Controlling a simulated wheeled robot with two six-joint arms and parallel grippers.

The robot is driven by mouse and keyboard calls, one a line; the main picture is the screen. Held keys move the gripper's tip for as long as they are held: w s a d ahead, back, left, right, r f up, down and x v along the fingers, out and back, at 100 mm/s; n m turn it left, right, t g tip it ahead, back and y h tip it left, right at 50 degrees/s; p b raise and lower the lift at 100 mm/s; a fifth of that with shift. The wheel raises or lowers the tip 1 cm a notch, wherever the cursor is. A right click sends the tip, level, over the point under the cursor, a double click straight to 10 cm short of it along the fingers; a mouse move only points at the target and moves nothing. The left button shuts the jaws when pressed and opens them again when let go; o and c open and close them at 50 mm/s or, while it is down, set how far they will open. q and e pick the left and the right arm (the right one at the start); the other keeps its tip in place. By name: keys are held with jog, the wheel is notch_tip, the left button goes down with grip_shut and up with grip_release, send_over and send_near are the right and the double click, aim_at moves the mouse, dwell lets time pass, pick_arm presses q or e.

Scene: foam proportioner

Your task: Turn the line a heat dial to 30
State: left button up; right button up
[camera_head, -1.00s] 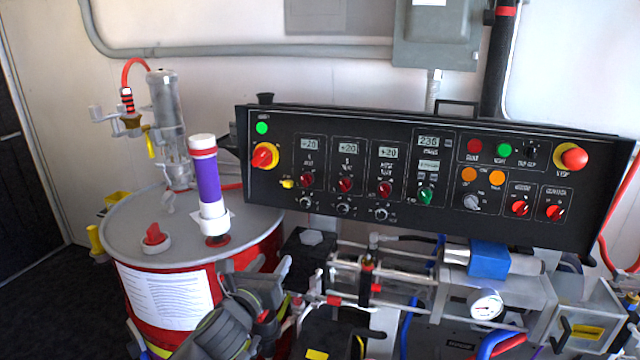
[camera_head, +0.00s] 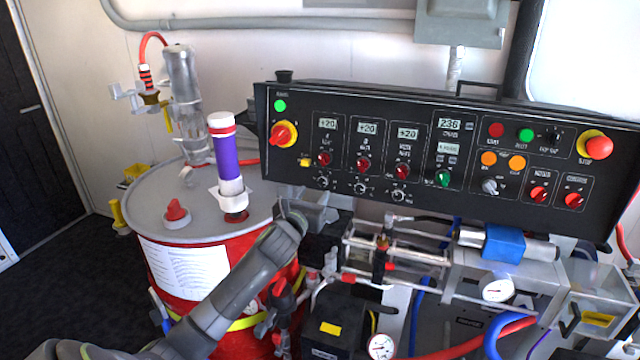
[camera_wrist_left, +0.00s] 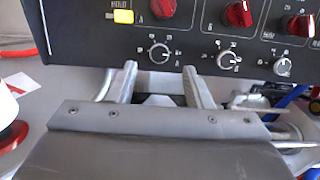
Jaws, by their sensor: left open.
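The line A heat dial (camera_head: 322,182), a small silver knob with a ring of marks, sits at the lower left of the black panel, below a red knob. The left wrist view shows it too (camera_wrist_left: 160,53), near the letter A; its exact setting is too small to read. The display above shows +20. My left gripper (camera_wrist_left: 160,72) is open and empty just below the dial, fingers on either side and apart from it. In the head view the left gripper (camera_head: 318,204) is partly hidden by my wrist. My right gripper is not in view.
Similar dials for the neighbouring columns (camera_head: 360,188) (camera_head: 398,195) sit to the right. A yellow button (camera_wrist_left: 123,16) is up left of the dial. The red drum (camera_head: 180,270) with a purple-banded cylinder (camera_head: 227,158) stands left. Pipes and hoses crowd below the panel.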

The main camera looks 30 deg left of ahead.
aim_at(322, 182)
pick_arm(q)
jog(key=shift+x, duration=3)
jog(key=shift+s, duration=0.1)
jog(key=c, duration=1)
